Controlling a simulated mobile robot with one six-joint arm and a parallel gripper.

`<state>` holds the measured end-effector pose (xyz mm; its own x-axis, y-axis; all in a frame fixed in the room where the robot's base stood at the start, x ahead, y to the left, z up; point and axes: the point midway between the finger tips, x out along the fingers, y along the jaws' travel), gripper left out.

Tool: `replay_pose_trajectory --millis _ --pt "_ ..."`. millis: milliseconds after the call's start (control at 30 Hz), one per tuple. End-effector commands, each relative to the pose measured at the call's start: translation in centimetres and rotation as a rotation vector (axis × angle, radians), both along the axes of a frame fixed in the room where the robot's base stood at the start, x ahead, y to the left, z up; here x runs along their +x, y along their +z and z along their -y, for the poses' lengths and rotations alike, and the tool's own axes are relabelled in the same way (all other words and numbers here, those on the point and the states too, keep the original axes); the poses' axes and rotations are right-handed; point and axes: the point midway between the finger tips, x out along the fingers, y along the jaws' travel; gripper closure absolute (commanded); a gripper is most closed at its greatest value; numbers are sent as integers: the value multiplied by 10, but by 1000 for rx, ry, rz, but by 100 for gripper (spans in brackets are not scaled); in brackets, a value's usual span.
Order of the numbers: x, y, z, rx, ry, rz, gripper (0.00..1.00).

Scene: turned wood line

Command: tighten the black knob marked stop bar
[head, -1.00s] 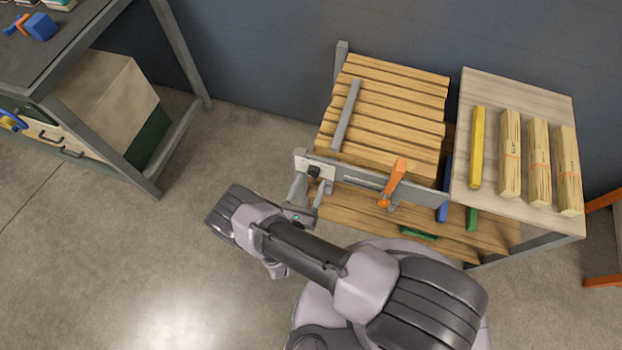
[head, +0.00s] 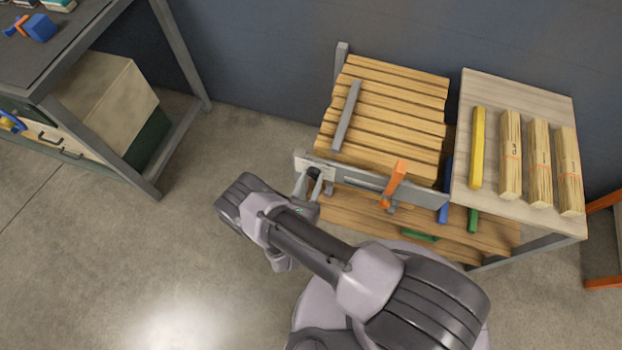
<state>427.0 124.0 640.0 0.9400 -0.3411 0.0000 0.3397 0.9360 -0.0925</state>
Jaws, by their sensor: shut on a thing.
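The black knob (head: 313,173) sits on the left end of the grey metal plate (head: 420,193) along the front of the slatted wooden stack. My gripper (head: 313,184) is at the knob, with its two fingers on either side of it, and is shut on it. The fingers partly cover the knob, and its marking cannot be read. An orange handle (head: 394,181) stands tilted on the same plate, right of my gripper.
A grey bar (head: 347,115) lies on the wooden slats (head: 400,100). To the right, a pale table (head: 517,90) bears a yellow bar (head: 477,147) and bundled sticks (head: 510,155). Blue and green pieces sit below the plate. A dark workbench (head: 75,50) stands left; floor between is clear.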

Motion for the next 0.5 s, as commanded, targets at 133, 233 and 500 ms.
replay_pose_trajectory --millis 133,233,500 --pt "0 0 0 44 0 16 100" --pt "0 0 0 98 0 35 100" --pt "0 0 0 319 0 116 100"
